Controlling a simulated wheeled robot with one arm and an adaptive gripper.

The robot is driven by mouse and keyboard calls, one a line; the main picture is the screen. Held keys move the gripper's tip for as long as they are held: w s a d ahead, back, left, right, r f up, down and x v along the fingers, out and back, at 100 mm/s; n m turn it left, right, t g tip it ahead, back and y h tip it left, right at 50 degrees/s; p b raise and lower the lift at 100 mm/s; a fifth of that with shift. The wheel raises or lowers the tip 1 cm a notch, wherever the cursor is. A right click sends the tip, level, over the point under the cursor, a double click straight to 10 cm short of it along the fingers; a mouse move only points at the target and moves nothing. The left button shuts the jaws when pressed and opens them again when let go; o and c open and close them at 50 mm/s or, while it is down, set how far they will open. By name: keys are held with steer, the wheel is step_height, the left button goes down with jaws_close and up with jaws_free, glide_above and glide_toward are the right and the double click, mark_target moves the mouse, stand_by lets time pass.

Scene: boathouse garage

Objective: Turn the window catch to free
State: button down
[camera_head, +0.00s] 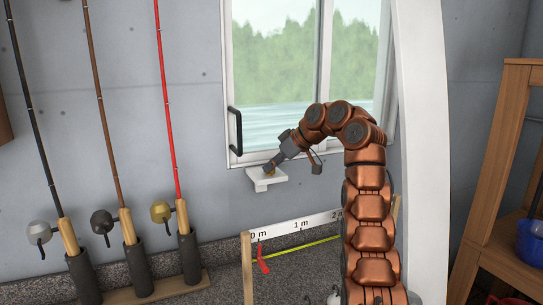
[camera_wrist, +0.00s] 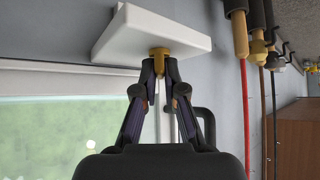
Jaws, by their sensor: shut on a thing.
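The window (camera_head: 323,70) has a white frame and shows trees and water through its panes. A small white block (camera_head: 267,179) sticks out of the wall just below the window's lower left corner. The brass window catch (camera_head: 270,170) sits on this block, mostly covered by my fingertips. In the wrist view the white block (camera_wrist: 140,30) is at the top, with the brass catch (camera_wrist: 160,51) at its near edge. My gripper (camera_wrist: 160,68) is shut on the brass catch; its two fingers meet there. In the head view my gripper (camera_head: 272,165) reaches down leftward to it. The catch's exact turn is hard to tell.
A dark handle (camera_head: 234,131) stands on the window's left frame, close to my gripper. Several fishing rods stand in a rack (camera_head: 150,290) at left. A measuring board (camera_head: 298,226) is below. A wooden shelf (camera_head: 492,190) is at right.

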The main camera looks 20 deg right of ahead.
steer(key=shift+w+r+n+g+y+p, duration=0.1)
steer(key=shift+r+n+g+y+p, duration=0.35)
steer(key=shift+n+p, duration=0.55)
steer(key=shift+d+f+p, duration=0.1)
steer(key=shift+f+p, duration=0.1)
steer(key=shift+p, duration=0.5)
steer(key=shift+f+n+g+y+p, duration=0.15)
steer(key=shift+n+g+y+p, duration=0.15)
steer(key=shift+n+g+y, duration=0.1)
steer(key=c, duration=1.3)
jaws_free()
steer(key=shift+o, duration=0.2)
